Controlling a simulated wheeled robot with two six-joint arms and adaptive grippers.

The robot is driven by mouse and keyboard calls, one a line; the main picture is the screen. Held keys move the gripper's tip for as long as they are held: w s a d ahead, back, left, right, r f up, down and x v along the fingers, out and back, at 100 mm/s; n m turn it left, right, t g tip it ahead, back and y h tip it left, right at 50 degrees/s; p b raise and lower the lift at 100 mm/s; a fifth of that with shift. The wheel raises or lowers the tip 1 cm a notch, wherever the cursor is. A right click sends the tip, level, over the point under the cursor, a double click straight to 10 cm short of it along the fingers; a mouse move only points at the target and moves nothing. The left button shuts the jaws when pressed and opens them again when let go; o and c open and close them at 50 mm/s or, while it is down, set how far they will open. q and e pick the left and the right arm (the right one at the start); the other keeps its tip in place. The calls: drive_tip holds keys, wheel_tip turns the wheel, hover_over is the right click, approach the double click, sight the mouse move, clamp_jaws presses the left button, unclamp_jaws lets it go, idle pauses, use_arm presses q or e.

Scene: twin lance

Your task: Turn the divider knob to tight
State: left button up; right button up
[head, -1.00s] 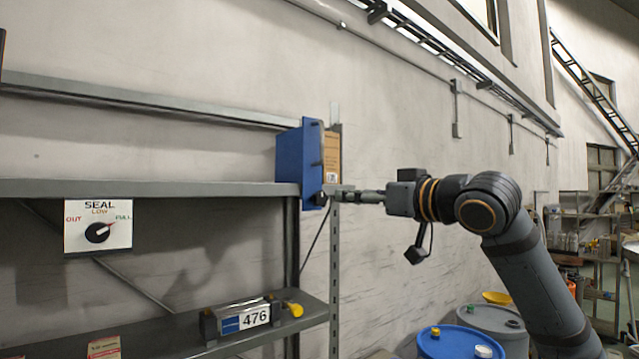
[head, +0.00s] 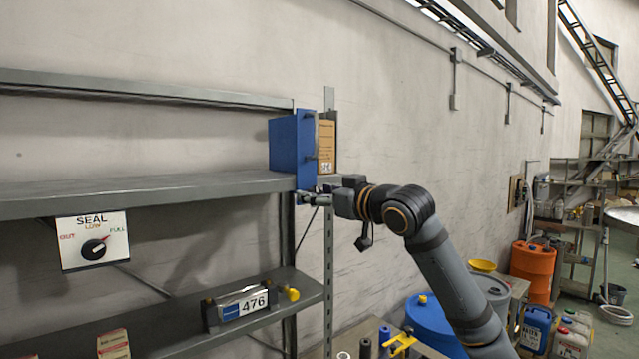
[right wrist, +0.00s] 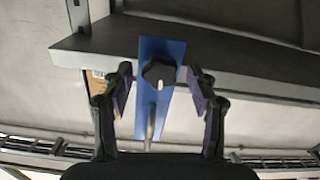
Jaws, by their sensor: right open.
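The blue divider (head: 305,160) stands upright at the right end of the grey shelf. In the right wrist view the divider (right wrist: 152,103) carries a dark lobed knob (right wrist: 159,72) with a small pale mark on it. My right gripper (head: 308,199) is at the divider's lower edge in the head view, where its fingers cover the knob. In the right wrist view my right gripper (right wrist: 160,76) is open, with one finger on each side of the knob and gaps visible. I cannot make out a "tight" label. My left gripper is not in view.
A white SEAL panel (head: 93,240) with a black dial hangs under the shelf edge (head: 150,194). A brown box (head: 326,146) stands beside the divider. A block marked 476 (head: 241,304) sits on the lower shelf.

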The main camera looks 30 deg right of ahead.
drive_tip(key=shift+s, duration=0.1)
drive_tip(key=c, duration=1.1)
drive_tip(key=shift+f+m+b, duration=0.1)
drive_tip(key=shift+m+b, duration=0.2)
drive_tip(key=shift+m, duration=0.1)
drive_tip(key=shift+c, duration=0.2)
drive_tip(key=shift+m, duration=0.4)
drive_tip(key=o, duration=1.1)
drive_tip(key=shift+o, duration=0.2)
